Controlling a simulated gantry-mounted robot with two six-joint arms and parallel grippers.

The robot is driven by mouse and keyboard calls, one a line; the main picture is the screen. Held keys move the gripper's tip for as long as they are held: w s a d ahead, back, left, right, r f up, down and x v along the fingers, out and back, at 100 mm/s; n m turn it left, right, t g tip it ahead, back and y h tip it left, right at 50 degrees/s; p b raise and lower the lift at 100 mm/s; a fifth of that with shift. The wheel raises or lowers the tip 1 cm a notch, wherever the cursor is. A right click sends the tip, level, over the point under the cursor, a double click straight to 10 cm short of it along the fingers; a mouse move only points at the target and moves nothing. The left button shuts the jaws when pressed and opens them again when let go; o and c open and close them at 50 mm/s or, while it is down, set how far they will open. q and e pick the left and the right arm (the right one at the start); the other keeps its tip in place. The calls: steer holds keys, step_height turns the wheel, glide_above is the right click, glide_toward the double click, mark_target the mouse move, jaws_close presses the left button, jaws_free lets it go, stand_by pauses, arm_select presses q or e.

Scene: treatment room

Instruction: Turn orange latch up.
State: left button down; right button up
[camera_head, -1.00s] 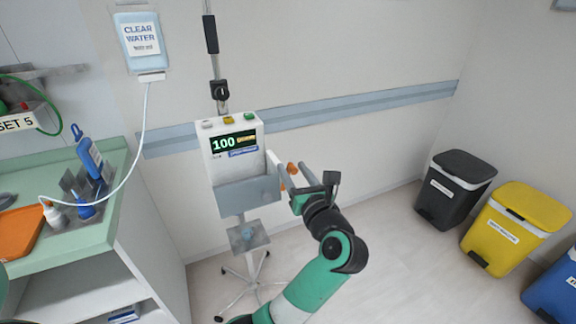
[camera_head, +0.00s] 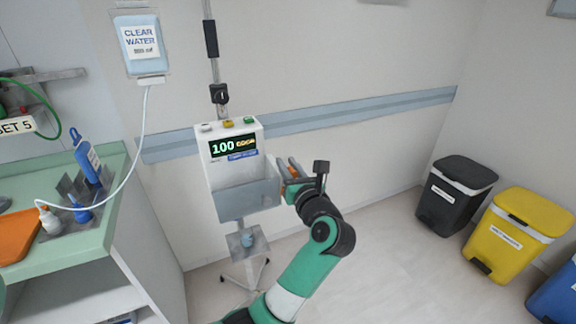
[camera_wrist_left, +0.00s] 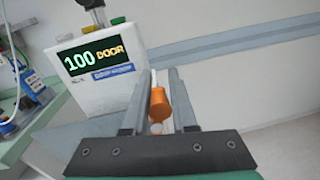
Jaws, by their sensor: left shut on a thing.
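The orange latch (camera_head: 293,171) is on the right side of the white pump unit (camera_head: 240,178), whose display reads 100 and DOOR. In the left wrist view, the latch (camera_wrist_left: 159,104) is between the two grey fingers of my left gripper (camera_wrist_left: 158,76), its tapered orange body pointing away from the palm. In the head view, my left gripper (camera_head: 287,182) is at the unit's right side, shut on the latch. The fingers and unit partly hide the latch, so its exact angle is hard to tell. My right gripper is not in view.
The unit stands on a wheeled pole (camera_head: 212,65). A clear water bag (camera_head: 141,67) hangs at left, its tube running to the green counter (camera_head: 85,240) with bottles and an orange tray (camera_head: 18,236).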

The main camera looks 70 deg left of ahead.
arm_select(q)
steer(key=shift+s+n, duration=0.15)
steer(key=shift+n, duration=0.25)
steer(key=shift+s+n, duration=0.4)
steer(key=shift+n, duration=0.7)
steer(key=shift+r, duration=0.1)
steer(key=c, duration=0.8)
jaws_free()
steer(key=shift+s, duration=0.1)
steer(key=shift+o, duration=0.2)
